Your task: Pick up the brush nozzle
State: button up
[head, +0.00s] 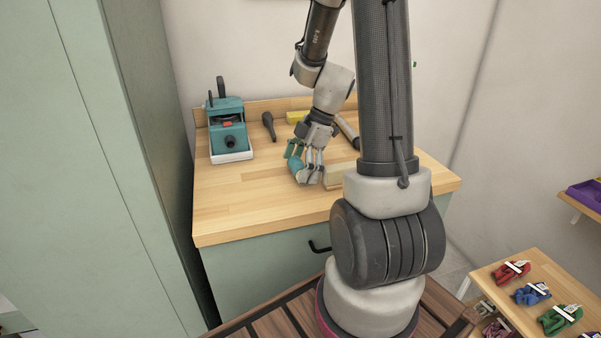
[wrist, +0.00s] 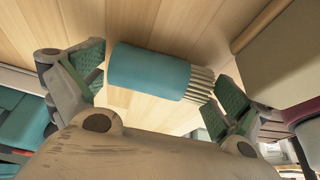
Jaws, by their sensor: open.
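The brush nozzle (wrist: 150,68) is a teal cylinder with pale bristles at one end. In the wrist view it lies above the middle, between the two green-padded fingers of my gripper (wrist: 155,88), bristles toward the right finger. The fingers are spread, and I cannot tell whether either one touches it. In the head view my gripper (head: 306,166) points down low over the wooden worktop (head: 240,205). The teal nozzle (head: 295,166) shows at its left side, partly hidden by the fingers.
A teal machine (head: 228,138) on a white tray stands at the back left. A dark nozzle (head: 269,126), a yellow block (head: 297,117) and a grey tube (head: 348,132) lie near the back. A pale wooden block (head: 340,177) lies right of my gripper. The worktop's front left is clear.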

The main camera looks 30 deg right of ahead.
jog(key=c, duration=0.9)
jog(key=shift+o, duration=0.2)
jog(key=shift+r, duration=0.1)
